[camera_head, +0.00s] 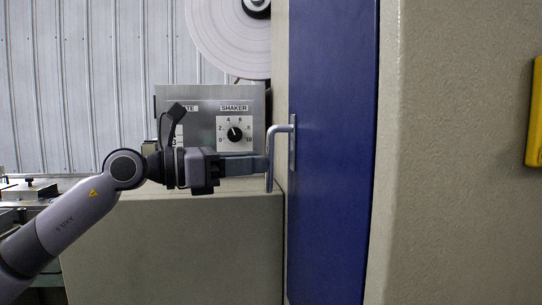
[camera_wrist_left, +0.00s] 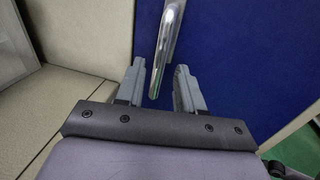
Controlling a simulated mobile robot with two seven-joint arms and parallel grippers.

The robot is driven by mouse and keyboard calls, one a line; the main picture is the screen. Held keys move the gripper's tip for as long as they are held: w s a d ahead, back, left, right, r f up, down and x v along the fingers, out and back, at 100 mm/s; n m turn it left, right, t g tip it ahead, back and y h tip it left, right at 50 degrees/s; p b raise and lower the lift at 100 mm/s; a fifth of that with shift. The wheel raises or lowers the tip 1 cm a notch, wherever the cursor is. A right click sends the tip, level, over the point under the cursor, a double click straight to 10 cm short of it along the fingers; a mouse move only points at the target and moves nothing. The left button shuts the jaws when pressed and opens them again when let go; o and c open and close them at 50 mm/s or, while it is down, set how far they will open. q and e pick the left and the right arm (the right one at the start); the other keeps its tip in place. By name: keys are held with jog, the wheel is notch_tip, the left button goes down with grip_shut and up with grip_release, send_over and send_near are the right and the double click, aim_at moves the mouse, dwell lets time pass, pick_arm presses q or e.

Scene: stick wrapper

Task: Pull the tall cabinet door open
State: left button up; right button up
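The tall cabinet door (camera_head: 333,160) is a dark blue upright panel right of centre in the head view; it also fills much of the left wrist view (camera_wrist_left: 225,45). Its handle (camera_head: 271,165) is a bent metal bar on the door's left side. My left gripper (camera_head: 262,165) reaches in from the left with its fingers at the handle. In the left wrist view the two grey fingers (camera_wrist_left: 158,88) stand apart, with the lower end of the handle (camera_wrist_left: 166,45) between them. Neither finger clearly touches the bar. My right gripper is not in view.
A control box (camera_head: 211,105) with a SHAKER dial stands behind my left gripper. A beige machine housing (camera_head: 170,245) lies below it. A beige panel (camera_head: 460,160) with a yellow part (camera_head: 534,112) is right of the door. A white reel (camera_head: 232,35) hangs above.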

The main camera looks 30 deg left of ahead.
pick_arm(q)
jog(key=shift+p+x, duration=0.45)
jog(key=shift+x, duration=1.55)
grip_shut()
jog(key=shift+s+a, duration=0.1)
jog(key=shift+a, duration=0.1)
